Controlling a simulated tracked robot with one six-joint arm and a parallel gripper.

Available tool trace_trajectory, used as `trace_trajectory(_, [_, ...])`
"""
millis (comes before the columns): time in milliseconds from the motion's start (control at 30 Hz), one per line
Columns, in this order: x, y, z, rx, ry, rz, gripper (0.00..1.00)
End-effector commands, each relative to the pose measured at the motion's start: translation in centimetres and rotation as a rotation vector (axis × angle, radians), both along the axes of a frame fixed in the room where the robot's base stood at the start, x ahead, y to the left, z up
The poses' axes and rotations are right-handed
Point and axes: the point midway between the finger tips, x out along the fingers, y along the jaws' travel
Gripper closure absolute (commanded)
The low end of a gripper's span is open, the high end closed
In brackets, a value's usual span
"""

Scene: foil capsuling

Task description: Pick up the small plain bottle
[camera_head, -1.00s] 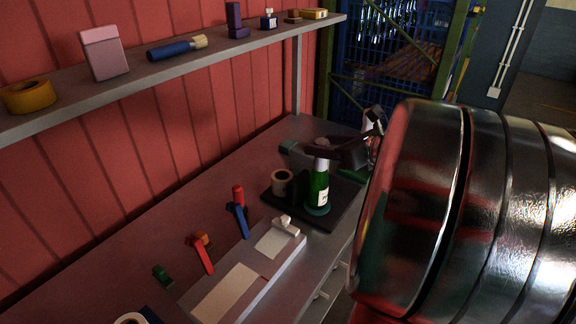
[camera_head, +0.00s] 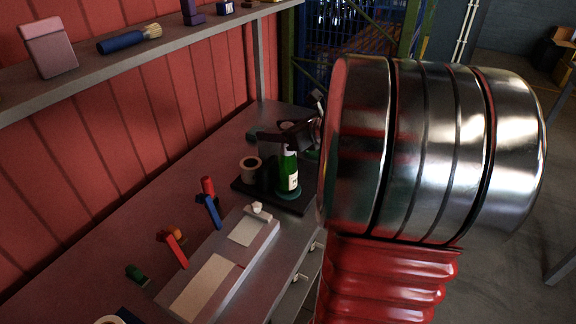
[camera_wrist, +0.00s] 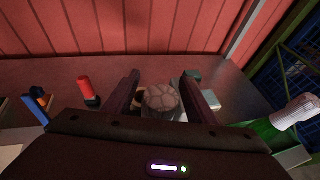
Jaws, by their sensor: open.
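A green bottle (camera_head: 289,174) with a white label stands upright on a dark base on the bench in the head view. Another patch of green shows behind my gripper, mostly hidden. In the wrist view a green bottle (camera_wrist: 268,130) with a pale top lies across the right edge of the picture, outside my fingers. I cannot tell which bottle is the small plain one. My gripper (camera_wrist: 158,92) is open, with a round grey-brown thing (camera_wrist: 160,98) showing between its fingers; contact cannot be told. In the head view my gripper (camera_head: 285,135) is above and behind the labelled bottle.
A tape roll (camera_head: 250,168) stands left of the labelled bottle. A pale flat block (camera_head: 215,270) is at the front. A shelf (camera_head: 90,68) runs above.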

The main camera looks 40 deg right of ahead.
Motion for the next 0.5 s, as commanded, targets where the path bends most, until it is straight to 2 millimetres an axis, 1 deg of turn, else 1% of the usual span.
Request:
trace_trajectory(467, [-0.01,0.03,0.03,0.000,0.000,0.001,0.49])
trace_trajectory(500, [-0.01,0.03,0.03,0.000,0.000,0.001,0.51])
